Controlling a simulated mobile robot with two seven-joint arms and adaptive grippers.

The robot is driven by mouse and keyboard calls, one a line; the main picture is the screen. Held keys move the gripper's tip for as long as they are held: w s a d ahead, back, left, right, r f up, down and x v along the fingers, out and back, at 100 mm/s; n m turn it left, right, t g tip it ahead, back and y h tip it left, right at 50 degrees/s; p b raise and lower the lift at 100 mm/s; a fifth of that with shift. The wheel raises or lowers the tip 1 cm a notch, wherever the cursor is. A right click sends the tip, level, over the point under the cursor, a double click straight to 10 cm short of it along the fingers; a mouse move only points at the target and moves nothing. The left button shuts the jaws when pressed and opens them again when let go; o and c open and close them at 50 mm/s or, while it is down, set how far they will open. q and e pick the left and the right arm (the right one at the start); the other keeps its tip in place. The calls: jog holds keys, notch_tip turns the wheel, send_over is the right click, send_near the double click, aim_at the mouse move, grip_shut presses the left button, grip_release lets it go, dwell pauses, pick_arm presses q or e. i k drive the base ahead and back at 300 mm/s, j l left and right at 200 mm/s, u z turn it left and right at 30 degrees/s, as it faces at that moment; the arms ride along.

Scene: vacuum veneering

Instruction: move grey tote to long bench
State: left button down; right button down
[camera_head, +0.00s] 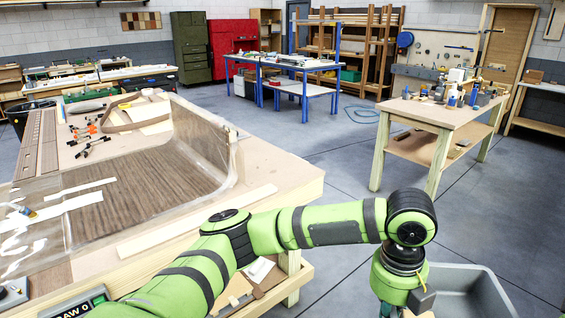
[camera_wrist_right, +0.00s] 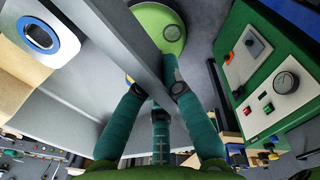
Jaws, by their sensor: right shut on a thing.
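The grey tote (camera_head: 478,284) shows at the bottom right of the head view, partly cut off by the frame edge, beside my bent green arm. In the right wrist view, the fingers of my right gripper (camera_wrist_right: 160,84) straddle the tote's thin grey wall (camera_wrist_right: 140,55) and are shut on it. My left gripper is in neither view. A long bench (camera_head: 88,91) with tools on it runs at the back left; I cannot tell for sure that it is the task's bench.
A large worktable (camera_head: 296,178) with a film-covered veneer sheet (camera_head: 130,195) fills the left. A wooden table (camera_head: 396,108) with bottles stands at right. A blue-framed table (camera_head: 262,66) is farther back. Open grey floor (camera_head: 340,150) lies between them. A green gauge panel (camera_wrist_right: 262,75) is close by the gripper.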

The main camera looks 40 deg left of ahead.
aim_at(284, 171)
jog(key=i+l+u, duration=0.1)
jog(key=i+u, duration=0.35)
jog(key=i, duration=0.45)
jog(key=i+u, duration=0.1)
jog(key=i, duration=0.9)
jog(key=i+u, duration=0.2)
jog(key=i, duration=0.3)
jog(key=i+l+u, duration=0.2)
jog(key=i, duration=0.3)
jog(key=i+u, duration=0.35)
jog(key=i+j+u, duration=0.1)
jog(key=u, duration=0.3)
jog(key=i+l+u, duration=0.1)
jog(key=i+u, duration=0.25)
jog(key=k+u, duration=0.1)
jog(key=u, duration=0.95)
